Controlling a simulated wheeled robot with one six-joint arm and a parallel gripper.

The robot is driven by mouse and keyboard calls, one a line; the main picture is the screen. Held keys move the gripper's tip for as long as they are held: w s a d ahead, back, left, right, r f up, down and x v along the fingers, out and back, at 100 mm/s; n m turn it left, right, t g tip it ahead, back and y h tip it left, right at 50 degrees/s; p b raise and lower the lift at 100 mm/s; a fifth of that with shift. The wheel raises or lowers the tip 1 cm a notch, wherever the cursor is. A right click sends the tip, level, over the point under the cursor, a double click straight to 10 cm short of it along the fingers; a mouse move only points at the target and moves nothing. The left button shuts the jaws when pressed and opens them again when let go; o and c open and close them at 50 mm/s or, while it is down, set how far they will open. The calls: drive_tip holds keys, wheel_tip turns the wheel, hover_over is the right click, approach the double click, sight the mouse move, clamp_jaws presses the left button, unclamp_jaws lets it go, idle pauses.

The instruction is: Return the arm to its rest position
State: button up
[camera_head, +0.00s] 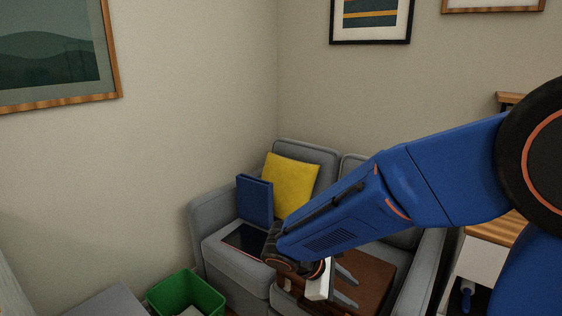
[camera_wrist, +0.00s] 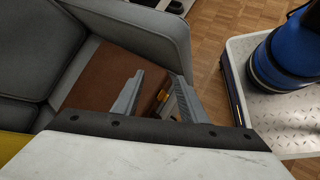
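My blue arm reaches from the right edge to the middle of the head view, angled down toward the grey sofa. In the wrist view, the two grey fingers of my gripper (camera_wrist: 155,98) stand apart. I see nothing held between them.
The grey sofa (camera_head: 207,222) holds a yellow cushion (camera_head: 295,185), a blue box-like item (camera_head: 255,200) and a dark flat tablet-like item (camera_head: 243,240). A green bin (camera_head: 210,294) stands in front. In the wrist view, wooden floor (camera_wrist: 215,50) is clear beside the sofa.

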drive_tip(key=s+d+r+m+t+y, duration=0.1)
drive_tip(key=s+d+r+m+y, duration=0.3)
drive_tip(key=s+m, duration=0.3)
drive_tip(key=s+d+r+m+t+y, duration=0.2)
drive_tip(key=s+d+r+m+y, duration=0.2)
drive_tip(key=s, duration=0.5)
drive_tip(key=shift+d+r+m+y, duration=0.3)
drive_tip(key=shift+d+r+m, duration=0.65)
drive_tip(key=shift+d+m, duration=0.65)
drive_tip(key=shift+s, duration=0.1)
